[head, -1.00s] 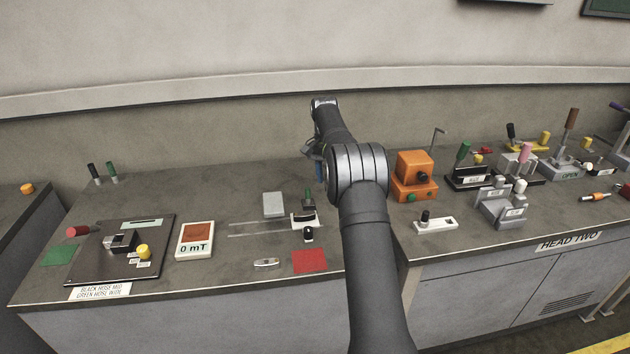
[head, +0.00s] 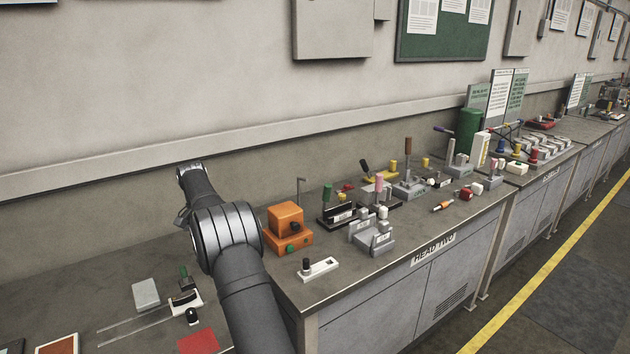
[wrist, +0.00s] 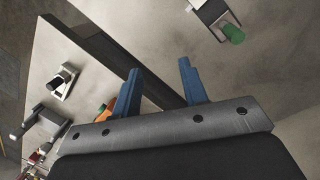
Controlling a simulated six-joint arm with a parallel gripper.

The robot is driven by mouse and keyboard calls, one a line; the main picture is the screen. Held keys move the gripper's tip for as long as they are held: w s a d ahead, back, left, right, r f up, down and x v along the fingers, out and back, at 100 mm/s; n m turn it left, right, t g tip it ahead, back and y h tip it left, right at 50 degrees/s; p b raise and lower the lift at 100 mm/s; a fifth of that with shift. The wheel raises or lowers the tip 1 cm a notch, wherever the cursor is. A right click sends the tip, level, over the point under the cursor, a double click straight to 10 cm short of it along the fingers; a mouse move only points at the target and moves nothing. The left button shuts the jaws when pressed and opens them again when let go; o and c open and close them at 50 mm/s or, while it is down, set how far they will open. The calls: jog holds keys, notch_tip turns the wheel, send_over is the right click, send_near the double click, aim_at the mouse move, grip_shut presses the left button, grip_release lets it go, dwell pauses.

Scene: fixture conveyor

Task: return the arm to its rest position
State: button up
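My arm rises from the bottom of the head view and folds over the bench (head: 250,345), its far end close to the back wall. My gripper (wrist: 160,85) shows in the wrist view as two blue fingers with a clear gap between them. Nothing is between the fingers, and they touch nothing that I can see. In the head view the fingers are hidden behind my arm.
An orange box (head: 287,230) stands close to the right of my arm. A white switch plate (head: 318,269), grey clamp blocks (head: 372,236) and several levers lie further right. A red square (head: 198,341) and a grey block (head: 146,294) lie to the left.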

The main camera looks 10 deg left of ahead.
aim_at(182, 267)
jog(key=a+f, duration=0.1)
jog(key=a, duration=0.2)
jog(key=s+a+f, duration=0.1)
jog(key=a+f, duration=0.1)
jog(key=a, duration=0.1)
jog(key=s+a+f, duration=0.1)
jog(key=a+f, duration=0.1)
jog(key=shift+a+f, duration=0.25)
jog(key=shift+a, duration=0.15)
jog(key=f, duration=0.1)
jog(key=a+f, duration=0.1)
jog(key=f, duration=0.1)
jog(key=shift+s, duration=0.15)
jog(key=shift+f, duration=0.75)
